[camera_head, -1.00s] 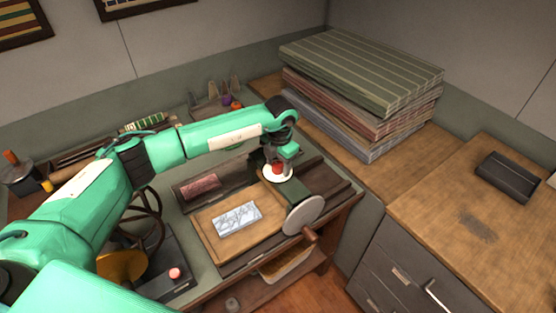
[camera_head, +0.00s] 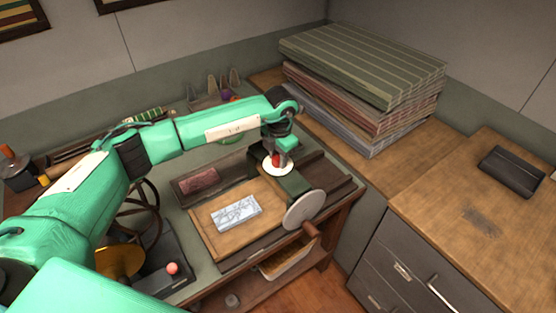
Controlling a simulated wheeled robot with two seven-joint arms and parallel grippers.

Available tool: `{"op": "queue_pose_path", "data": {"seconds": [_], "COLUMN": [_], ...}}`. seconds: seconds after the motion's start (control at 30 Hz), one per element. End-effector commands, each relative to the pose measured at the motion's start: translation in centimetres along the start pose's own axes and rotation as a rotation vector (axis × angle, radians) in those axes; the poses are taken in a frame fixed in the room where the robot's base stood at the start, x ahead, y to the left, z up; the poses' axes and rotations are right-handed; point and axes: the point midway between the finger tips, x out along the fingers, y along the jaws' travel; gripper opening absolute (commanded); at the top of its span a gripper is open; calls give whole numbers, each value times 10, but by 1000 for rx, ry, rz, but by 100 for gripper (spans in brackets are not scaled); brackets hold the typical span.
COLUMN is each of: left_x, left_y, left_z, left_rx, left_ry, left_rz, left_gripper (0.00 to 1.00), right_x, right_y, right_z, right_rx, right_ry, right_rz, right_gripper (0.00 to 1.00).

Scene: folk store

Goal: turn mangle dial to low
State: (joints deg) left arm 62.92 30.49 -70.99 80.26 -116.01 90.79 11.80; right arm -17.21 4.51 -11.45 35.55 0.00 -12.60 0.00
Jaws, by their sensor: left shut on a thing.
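The mangle dial is a round white disc (camera_head: 277,166) with a red knob (camera_head: 275,159) at its middle. It sits on top of the dark green mangle housing (camera_head: 295,183). My left gripper (camera_head: 278,156) reaches down from above and is shut on the red knob. The gripper hides part of the knob and dial, so I cannot read the dial's setting. A grey round wheel (camera_head: 303,209) with a wooden handle (camera_head: 311,230) is at the housing's near end. My right gripper is not in view.
A wooden board with a patterned block (camera_head: 236,213) lies left of the dial. A dark tray with a reddish block (camera_head: 198,180) is behind it. Stacked striped cloth-like slabs (camera_head: 362,65) stand at the back right. A black box (camera_head: 511,171) sits on the right counter.

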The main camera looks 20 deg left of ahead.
Motion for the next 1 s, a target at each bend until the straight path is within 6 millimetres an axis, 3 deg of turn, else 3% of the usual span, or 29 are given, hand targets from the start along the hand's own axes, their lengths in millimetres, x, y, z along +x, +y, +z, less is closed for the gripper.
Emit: {"op": "queue_pose_path", "data": {"seconds": [0.03, 0.4, 1.0], "left_x": [6, 8, 5], "left_y": [1, 1, 2], "left_z": [0, 0, 0], "left_rx": [33, 370, 938], "left_ry": [-3, -20, -45], "left_rz": [4, 4, 4], "left_gripper": [11, 11, 11], "right_x": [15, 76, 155], "right_y": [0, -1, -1], "right_z": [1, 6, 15], "right_rx": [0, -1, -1], "right_ry": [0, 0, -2], "right_rz": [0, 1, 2], "right_gripper": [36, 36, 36]}}
